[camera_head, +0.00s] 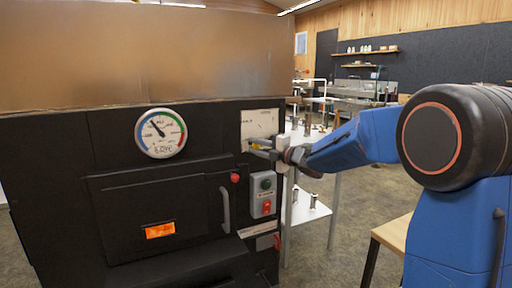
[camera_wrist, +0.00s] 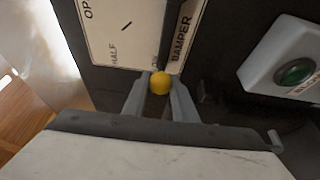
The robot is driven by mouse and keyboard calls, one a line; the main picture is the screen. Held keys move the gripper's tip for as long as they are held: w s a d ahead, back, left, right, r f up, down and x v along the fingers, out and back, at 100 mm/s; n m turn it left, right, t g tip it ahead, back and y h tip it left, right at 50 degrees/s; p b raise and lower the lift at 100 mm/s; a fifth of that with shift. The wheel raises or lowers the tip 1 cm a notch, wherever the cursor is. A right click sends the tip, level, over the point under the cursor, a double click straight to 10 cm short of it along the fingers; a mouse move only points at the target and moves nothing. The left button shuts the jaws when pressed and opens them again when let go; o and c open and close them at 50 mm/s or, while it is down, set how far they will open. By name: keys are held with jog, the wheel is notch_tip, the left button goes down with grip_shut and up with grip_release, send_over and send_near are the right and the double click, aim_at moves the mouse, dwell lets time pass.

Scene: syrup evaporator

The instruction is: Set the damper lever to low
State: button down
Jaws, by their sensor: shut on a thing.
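The damper plate (camera_head: 259,124) is a pale panel on the upper right of the black firebox front. In the wrist view the damper plate (camera_wrist: 122,30) shows the words "OPEN", "HALF" and "DAMPER"; a third position label is partly hidden behind the lever end. The damper lever's yellow knob (camera_wrist: 160,83) sits between my gripper's fingers (camera_wrist: 160,95), at the plate's lower edge. In the head view my gripper (camera_head: 272,153) reaches in from the right to the lever, just below the plate. The fingers are shut on the knob. The lever's shaft is mostly hidden.
A grey switch box (camera_head: 263,194) with green and red buttons is just below my gripper. A round gauge (camera_head: 160,133), a red knob (camera_head: 235,178) and a door handle (camera_head: 225,210) are to the left. A white shelf stand (camera_head: 308,214) is behind my gripper.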

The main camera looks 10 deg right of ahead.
jog(key=shift+d+f, duration=0.1)
jog(key=shift+d, duration=0.05)
jog(key=c, duration=1.4)
grip_release()
jog(key=shift+c, duration=0.2)
jog(key=v, duration=1.7)
jog(key=shift+s, duration=0.25)
jog(key=shift+d, duration=0.15)
